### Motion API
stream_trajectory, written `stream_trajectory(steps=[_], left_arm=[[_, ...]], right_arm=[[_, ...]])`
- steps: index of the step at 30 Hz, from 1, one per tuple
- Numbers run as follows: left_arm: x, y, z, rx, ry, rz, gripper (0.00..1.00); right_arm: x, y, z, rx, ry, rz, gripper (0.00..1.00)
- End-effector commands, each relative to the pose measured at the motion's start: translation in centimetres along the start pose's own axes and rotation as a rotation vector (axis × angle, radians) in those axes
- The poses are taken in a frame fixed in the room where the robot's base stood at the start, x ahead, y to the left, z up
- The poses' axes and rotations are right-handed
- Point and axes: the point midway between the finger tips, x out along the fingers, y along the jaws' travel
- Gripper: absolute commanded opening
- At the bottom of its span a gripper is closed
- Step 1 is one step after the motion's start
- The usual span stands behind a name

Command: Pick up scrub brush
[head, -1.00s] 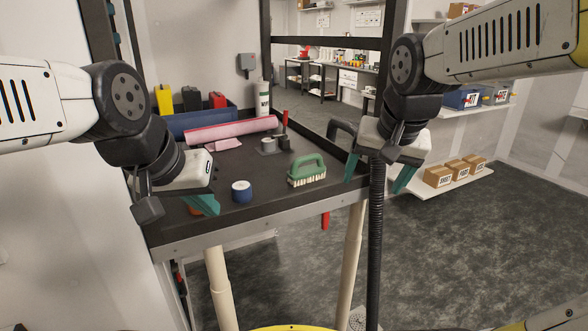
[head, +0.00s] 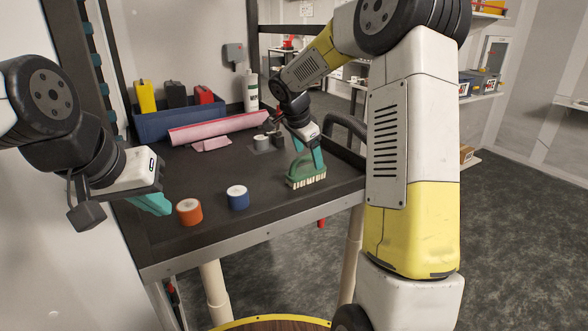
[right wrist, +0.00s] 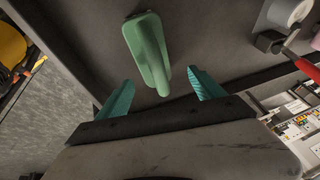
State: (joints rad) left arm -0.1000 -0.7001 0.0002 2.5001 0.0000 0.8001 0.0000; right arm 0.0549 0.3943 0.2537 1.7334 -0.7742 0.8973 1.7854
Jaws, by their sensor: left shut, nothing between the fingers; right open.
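The green scrub brush (head: 300,172), with pale bristles facing down, sits on the dark bench top (head: 270,193) near its right front edge. My right gripper (head: 308,155) is above and behind the brush handle, its fingers pointing down. In the right wrist view the brush (right wrist: 147,50) lies ahead of the open, empty right gripper (right wrist: 160,92), with the handle's near end between the fingertip lines. I cannot tell whether a finger touches it. My left gripper (head: 155,204) is shut and empty at the bench's left front edge, beside an orange tape roll (head: 189,211).
A blue tape roll (head: 238,197) stands left of the brush. A grey roll (head: 261,141) and a red-handled tool (right wrist: 295,56) lie behind it. A pink roll (head: 218,128), a blue bin (head: 170,124) and a white bottle (head: 250,90) are at the back.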

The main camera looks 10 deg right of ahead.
Motion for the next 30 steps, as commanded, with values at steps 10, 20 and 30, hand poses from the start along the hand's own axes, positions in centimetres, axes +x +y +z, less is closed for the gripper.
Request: stream_trajectory(steps=[10,20,30], left_arm=[[0.0,0.0,0.0,0.0,0.0,0.0,0.0],[0.0,0.0,0.0,0.0,0.0,0.0,0.0],[0.0,0.0,0.0,0.0,0.0,0.0,0.0]], right_arm=[[4.7,0.8,0.4,0.0,-0.001,0.003,0.78],[5.1,0.8,0.4,-0.002,-0.001,0.0,0.72],[5.1,0.8,0.4,-0.002,-0.001,0.0,0.06]])
